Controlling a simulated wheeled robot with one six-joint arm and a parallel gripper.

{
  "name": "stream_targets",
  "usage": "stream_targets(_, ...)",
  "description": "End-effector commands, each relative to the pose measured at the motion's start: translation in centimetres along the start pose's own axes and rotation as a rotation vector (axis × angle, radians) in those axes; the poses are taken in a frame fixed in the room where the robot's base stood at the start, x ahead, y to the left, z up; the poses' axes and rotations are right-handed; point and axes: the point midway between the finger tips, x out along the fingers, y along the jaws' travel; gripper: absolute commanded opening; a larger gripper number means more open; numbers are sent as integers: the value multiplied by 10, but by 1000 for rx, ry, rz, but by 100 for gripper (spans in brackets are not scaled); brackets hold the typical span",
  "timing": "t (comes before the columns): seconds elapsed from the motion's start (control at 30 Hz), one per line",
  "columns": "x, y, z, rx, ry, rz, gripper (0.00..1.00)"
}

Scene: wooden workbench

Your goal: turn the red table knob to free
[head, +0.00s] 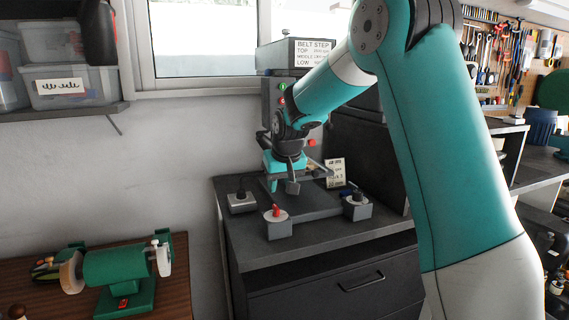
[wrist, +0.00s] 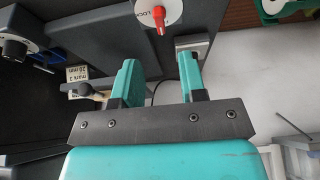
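The red table knob (head: 276,210) sits on a white dial on top of a small grey box at the front of the machine table. In the wrist view the red knob (wrist: 158,20) is near the top edge, its narrow end toward the bottom of the picture. Dial lettering that seems to read LOCK is beside it; the rest of the dial is cut off. My gripper (head: 283,186) points down above the table, behind the knob and apart from it. In the wrist view my gripper (wrist: 160,66) has its fingers apart with nothing between them.
A box with a black knob (head: 357,198) stands to the right, and another grey box (head: 241,204) to the left. A marked card (head: 335,172) stands behind. A green bench grinder (head: 119,272) is on the wooden bench at left. The drawer cabinet (head: 335,284) is below.

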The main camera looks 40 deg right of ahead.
Motion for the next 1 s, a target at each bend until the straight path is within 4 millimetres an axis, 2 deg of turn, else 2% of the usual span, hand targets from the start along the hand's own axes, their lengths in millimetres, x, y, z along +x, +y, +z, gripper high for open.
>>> stream_targets(0.03,-14,0,0,0,6,0,38)
stream_targets(0.2,-52,0,0,-1,4,0,38)
stream_targets(0.4,-80,0,0,-1,1,0,38)
stream_targets(0.57,-87,0,0,-1,0,0,38)
stream_targets(1.0,-88,0,0,0,-1,0,38)
